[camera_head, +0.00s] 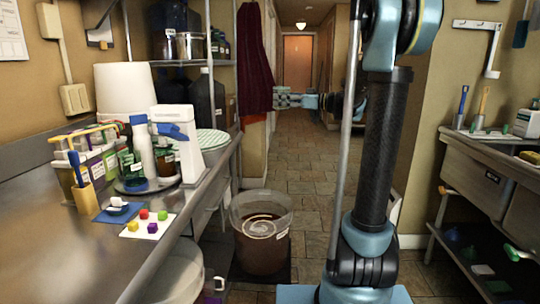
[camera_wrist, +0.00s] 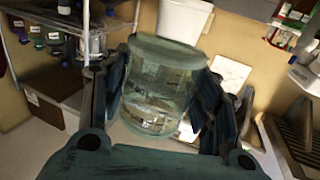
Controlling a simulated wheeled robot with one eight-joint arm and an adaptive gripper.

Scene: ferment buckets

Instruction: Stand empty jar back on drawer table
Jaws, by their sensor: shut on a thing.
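In the wrist view, my gripper (camera_wrist: 158,95) is shut around a clear, greenish glass jar (camera_wrist: 160,82), with a dark finger on each side of it. The jar looks empty; shapes of the room show through its wall. Its wide round end faces the top of the picture. I cannot tell whether it touches any surface. I cannot tell for sure which surface is the drawer table; a steel counter (camera_head: 105,255) with drawer fronts below runs along the left of the head view.
A bucket of dark liquid (camera_head: 262,230) stands on the floor. A steel sink bench (camera_head: 490,165) stands right. The tiled corridor (camera_head: 300,140) is clear.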

